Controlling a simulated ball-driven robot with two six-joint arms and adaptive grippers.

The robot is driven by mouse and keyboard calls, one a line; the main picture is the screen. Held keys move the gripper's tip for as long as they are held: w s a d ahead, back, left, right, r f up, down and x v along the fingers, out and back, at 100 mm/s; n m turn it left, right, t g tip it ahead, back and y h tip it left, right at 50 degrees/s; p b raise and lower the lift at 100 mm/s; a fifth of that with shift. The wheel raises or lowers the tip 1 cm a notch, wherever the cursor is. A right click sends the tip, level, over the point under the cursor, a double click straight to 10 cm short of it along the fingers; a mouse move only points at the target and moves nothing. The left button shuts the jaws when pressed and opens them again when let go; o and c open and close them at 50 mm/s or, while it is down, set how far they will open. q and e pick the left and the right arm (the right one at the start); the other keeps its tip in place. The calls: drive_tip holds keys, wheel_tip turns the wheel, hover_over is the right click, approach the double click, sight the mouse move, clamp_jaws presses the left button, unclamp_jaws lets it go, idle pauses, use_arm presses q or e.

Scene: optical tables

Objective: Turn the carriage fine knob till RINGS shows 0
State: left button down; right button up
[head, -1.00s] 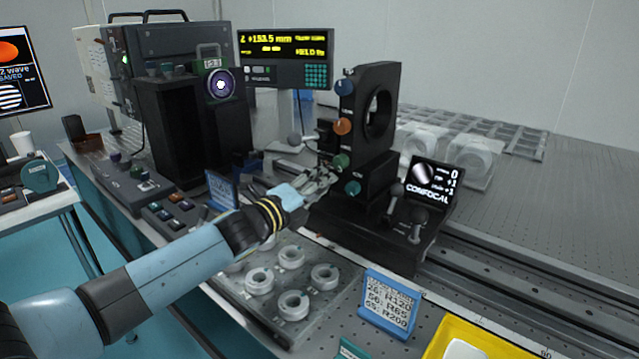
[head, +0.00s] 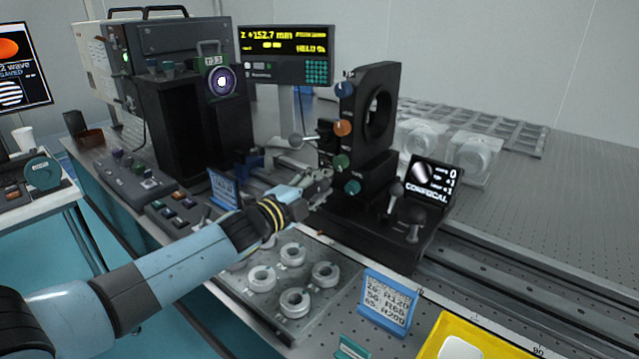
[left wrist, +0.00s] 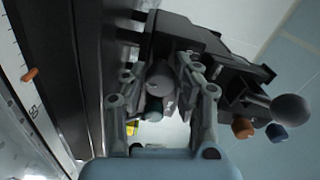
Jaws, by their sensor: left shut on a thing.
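The carriage (head: 345,215) is a black block on the rail, bearing a tall black mount with a round opening (head: 378,112). My left gripper (head: 322,184) is at its left side, low down, shut on a grey round knob (left wrist: 160,78) that shows between the fingers in the left wrist view. The fingers hide most of this knob in the head view. A small black CONFOCAL screen (head: 432,185) stands on the carriage; its top line ends in 0, but its labels are too blurred to read surely. My right gripper is not in view.
Blue, orange, green and teal knobs (head: 352,187) line the mount's edge near my gripper. A readout (head: 286,55) shows Z +152.7 mm. A tray (head: 330,305) of rings lies below my arm.

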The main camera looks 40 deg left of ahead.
use_arm(q)
drive_tip(key=shift+f, duration=0.1)
drive_tip(key=c, duration=1)
unclamp_jaws()
drive_tip(key=s, duration=1.2)
drive_tip(key=shift+a, duration=0.4)
